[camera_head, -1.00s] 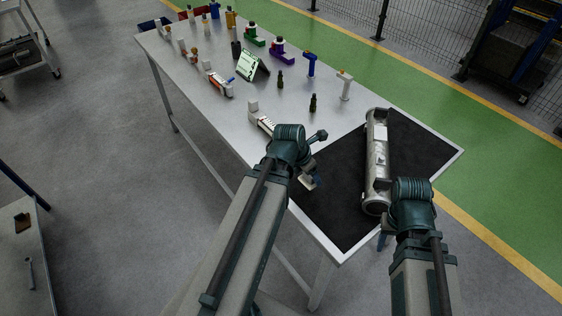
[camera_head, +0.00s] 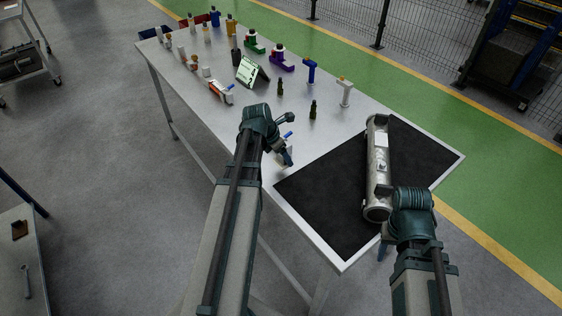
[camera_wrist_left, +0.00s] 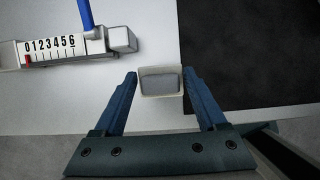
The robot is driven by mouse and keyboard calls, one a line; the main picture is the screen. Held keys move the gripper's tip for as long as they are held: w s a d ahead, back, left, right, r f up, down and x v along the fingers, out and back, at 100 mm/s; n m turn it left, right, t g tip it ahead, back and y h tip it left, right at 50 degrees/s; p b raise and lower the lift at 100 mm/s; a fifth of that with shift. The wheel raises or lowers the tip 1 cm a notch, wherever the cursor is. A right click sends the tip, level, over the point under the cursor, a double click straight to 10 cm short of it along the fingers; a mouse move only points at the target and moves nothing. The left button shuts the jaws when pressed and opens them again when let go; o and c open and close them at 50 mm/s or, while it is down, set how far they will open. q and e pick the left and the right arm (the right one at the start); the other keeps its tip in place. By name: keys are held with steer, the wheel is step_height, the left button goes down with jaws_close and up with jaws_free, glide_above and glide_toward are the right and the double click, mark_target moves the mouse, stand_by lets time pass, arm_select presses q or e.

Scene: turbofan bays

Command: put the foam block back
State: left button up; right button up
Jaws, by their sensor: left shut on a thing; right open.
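The foam block (camera_wrist_left: 161,82), a small pale block with a grey face, sits between the fingertips of my left gripper (camera_wrist_left: 160,88) in the left wrist view. The gripper is shut on it. In the head view my left gripper (camera_head: 285,156) is over the bare tabletop near its front edge, left of the black mat (camera_head: 320,205); the block is too small there to make out clearly. My right gripper (camera_head: 384,246) is open beside the near end of the silver cylinder (camera_head: 378,165); its fingers are mostly hidden.
A white numbered scale (camera_wrist_left: 62,47) with a blue rod lies close by, left of the block in the left wrist view. A dark green bottle (camera_head: 313,109), a white-handled tool (camera_head: 345,92) and a green-screened stand (camera_head: 250,72) stand farther back. Most of the mat is clear.

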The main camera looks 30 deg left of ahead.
mark_target(281, 161)
arm_select(q)
steer(key=shift+w+a+f+b, duration=0.1)
steer(key=shift+a+f+b, duration=0.05)
steer(key=shift+f+b, duration=0.75)
steer(key=shift+w+a+f+b, duration=0.1)
steer(key=shift+a+f+b, duration=0.05)
steer(key=shift+f+b, duration=0.75)
steer(key=shift+f, duration=0.1)
steer(key=shift+f, duration=0.15)
steer(key=o, duration=1.1)
steer(key=shift+o, duration=0.2)
steer(key=shift+r, duration=0.25)
steer(key=shift+s+r+p, duration=0.15)
steer(key=shift+r+p, duration=0.35)
steer(key=shift+p, duration=0.05)
steer(key=p+v, duration=1)
steer(key=v, duration=0.1)
